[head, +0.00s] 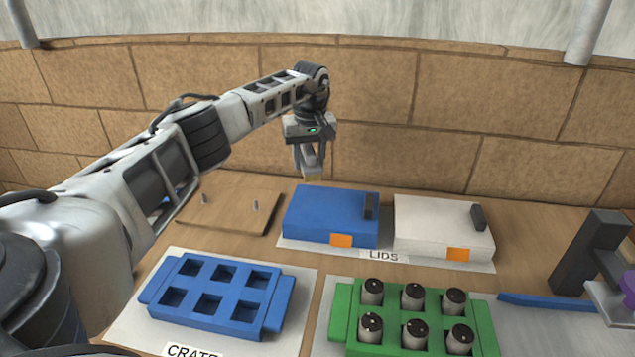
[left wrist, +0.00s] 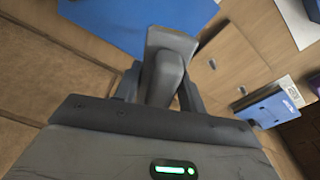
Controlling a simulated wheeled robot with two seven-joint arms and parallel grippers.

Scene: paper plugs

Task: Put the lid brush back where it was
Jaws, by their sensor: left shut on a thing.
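My left gripper (head: 311,170) is shut on the lid brush (head: 312,177) and holds it up in the air, behind and above the blue lid box (head: 330,213). In the left wrist view a grey, rounded piece (left wrist: 166,75) sits between the fingers and looks like the brush's handle. A brown board (head: 228,208) with two short upright pegs lies to the left of the blue box, apart from the gripper. My right gripper is not in view.
A white lid box (head: 443,222) stands right of the blue one, on a sheet marked LIDS. In front are a blue crate (head: 215,293) with empty sockets and a green crate (head: 345,318) holding several capped cylinders. A dark stand (head: 588,252) is at right. A brick wall rises behind.

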